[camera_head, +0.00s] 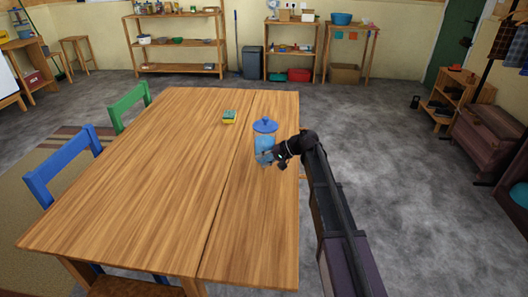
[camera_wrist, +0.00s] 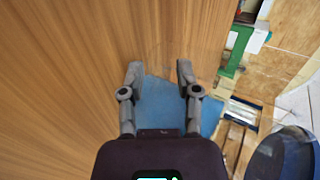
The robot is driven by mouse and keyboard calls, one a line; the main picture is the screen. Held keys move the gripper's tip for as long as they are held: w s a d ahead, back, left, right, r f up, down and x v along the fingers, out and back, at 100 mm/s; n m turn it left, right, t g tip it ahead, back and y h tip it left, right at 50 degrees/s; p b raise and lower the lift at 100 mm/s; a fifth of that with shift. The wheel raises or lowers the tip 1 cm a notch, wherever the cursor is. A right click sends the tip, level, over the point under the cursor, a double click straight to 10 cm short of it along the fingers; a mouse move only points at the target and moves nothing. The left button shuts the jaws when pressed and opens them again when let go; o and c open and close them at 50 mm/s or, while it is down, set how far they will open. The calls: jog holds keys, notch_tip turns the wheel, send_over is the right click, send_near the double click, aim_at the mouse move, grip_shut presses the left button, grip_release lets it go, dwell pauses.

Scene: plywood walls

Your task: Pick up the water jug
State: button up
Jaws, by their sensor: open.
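The water jug (camera_head: 264,143) stands upright near the right edge of the wooden table (camera_head: 160,180). It has a clear blue body and a darker blue lid (camera_head: 265,125). My gripper (camera_head: 276,156) is at the jug's lower right side, partly overlapping it. In the wrist view, my gripper (camera_wrist: 159,67) is open, with its two fingers apart. The jug's blue body (camera_wrist: 160,98) shows between and beyond them. The dark blue round shape (camera_wrist: 285,155) at lower right looks like the lid. I cannot tell whether the fingers touch the jug.
A yellow and green sponge (camera_head: 229,117) lies on the table to the jug's left and farther back. A blue chair (camera_head: 65,165) and a green chair (camera_head: 130,105) stand along the left side. The rest of the tabletop is clear. Shelves (camera_head: 180,45) line the far wall.

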aim_at(261, 153)
dwell(0.5)
grip_shut()
jog(key=shift+r+p, duration=0.5)
jog(key=shift+p, duration=0.05)
jog(key=shift+r+p, duration=1.45)
jog(key=shift+s+a+f, duration=0.1)
jog(key=shift+s+a, duration=0.05)
jog(key=shift+a, duration=0.2)
jog(key=shift+s+a+r+p, duration=0.2)
jog(key=shift+s+a, duration=0.8)
jog(key=shift+a, duration=1.25)
jog(key=shift+s+a+r+p, duration=0.2)
jog(key=shift+s+a, duration=0.8)
jog(key=shift+a, duration=1.3)
jog(key=shift+s+a+r+p, duration=0.2)
jog(key=shift+s+a, duration=0.8)
jog(key=shift+a, duration=1.25)
jog(key=shift+a, duration=0.1)
